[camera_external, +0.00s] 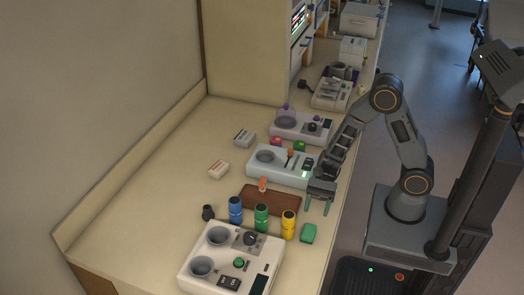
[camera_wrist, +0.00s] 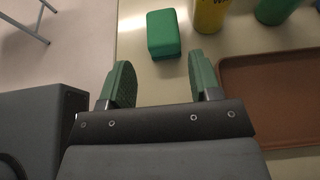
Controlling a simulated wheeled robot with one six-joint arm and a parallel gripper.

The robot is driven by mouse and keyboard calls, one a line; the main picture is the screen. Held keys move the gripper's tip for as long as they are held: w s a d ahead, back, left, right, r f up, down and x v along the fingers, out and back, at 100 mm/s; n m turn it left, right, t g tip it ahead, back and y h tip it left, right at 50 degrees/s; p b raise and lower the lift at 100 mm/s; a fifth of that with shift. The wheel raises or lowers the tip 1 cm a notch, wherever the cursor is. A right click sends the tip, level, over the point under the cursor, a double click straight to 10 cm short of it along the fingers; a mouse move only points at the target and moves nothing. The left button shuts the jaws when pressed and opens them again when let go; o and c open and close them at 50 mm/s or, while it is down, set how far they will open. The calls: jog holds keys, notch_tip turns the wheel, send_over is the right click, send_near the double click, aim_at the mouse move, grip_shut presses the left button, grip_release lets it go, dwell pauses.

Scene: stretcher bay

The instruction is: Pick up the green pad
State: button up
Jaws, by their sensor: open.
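The green pad (camera_external: 308,233) is a small block lying on the counter near its front edge, right of the yellow bottle. It also shows in the wrist view (camera_wrist: 164,34), top middle, resting flat. My gripper (camera_external: 318,205) is above the counter's edge, a little behind the pad in the external view. In the wrist view my gripper (camera_wrist: 160,84) is open and empty, and the pad is beyond its fingertips, roughly between their lines. The pad is not touched by the fingers.
A yellow bottle (camera_external: 288,224) stands close beside the pad, with green (camera_external: 261,217) and blue (camera_external: 235,210) bottles further left. A brown tray (camera_wrist: 275,95) lies beside my gripper. A white device (camera_external: 265,272) stands in front.

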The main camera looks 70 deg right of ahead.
aim_at(311, 225)
jog(key=shift+p+x, duration=0.6)
jog(key=shift+x, duration=3.15)
jog(key=shift+w+d, duration=0.1)
jog(key=shift+w, duration=0.05)
jog(key=shift+c, duration=0.3)
jog(key=c, duration=0.6)
